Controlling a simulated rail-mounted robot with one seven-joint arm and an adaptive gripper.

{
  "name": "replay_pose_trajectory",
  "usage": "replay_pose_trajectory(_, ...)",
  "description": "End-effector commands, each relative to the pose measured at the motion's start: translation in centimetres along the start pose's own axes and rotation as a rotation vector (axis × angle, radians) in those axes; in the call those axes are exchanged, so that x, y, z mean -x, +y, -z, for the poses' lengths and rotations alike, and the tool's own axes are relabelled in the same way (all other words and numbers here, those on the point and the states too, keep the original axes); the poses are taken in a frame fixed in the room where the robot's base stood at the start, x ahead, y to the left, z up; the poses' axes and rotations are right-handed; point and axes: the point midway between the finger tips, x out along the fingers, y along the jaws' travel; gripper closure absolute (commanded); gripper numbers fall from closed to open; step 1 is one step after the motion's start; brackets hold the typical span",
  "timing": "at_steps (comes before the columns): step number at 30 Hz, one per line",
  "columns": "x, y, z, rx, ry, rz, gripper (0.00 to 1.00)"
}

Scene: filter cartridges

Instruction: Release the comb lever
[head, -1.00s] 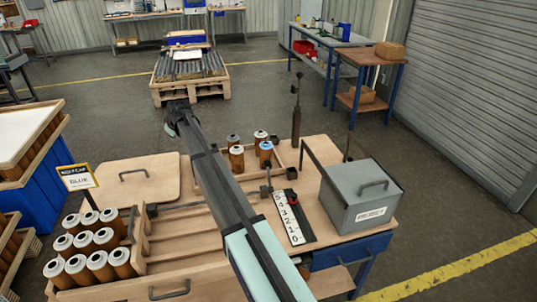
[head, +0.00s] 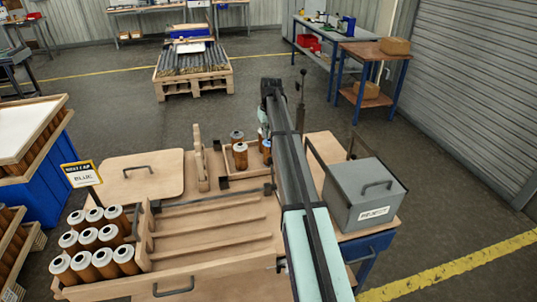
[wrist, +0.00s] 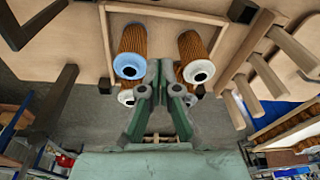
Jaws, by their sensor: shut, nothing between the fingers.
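A wooden comb-like part stands upright left of the cartridge tray in the head view (head: 200,160). In the wrist view the comb (wrist: 258,65) is at the right, its rods pointing sideways, apart from my gripper. My gripper (wrist: 160,68) is shut and empty, in front of several brown cartridges, between a blue-rimmed one (wrist: 130,55) and a white-rimmed one (wrist: 194,58). In the head view my arm hides the fingers. A thin dark upright post (head: 301,90) stands just right of my arm. I cannot tell which part is the comb's lever.
A grey lidded box (head: 365,205) stands at the bench's right. A slotted wooden rack (head: 205,235) is in front, with several white-topped cartridges (head: 97,240) at its left. A wooden panel with a handle (head: 128,182) lies behind. The cartridge tray (head: 228,178) is partly hidden by my arm.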

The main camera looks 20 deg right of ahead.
Motion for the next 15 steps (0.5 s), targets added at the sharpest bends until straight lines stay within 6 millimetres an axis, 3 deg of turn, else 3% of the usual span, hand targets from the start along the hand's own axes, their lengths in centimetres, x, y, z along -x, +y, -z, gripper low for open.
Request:
replay_pose_trajectory(8, -1.2, -0.1, 0.0, 0.001, -0.001, 0.001, 1.0)
replay_pose_trajectory(15, -5.2, -0.1, 0.0, 0.002, -0.003, 0.001, 1.0)
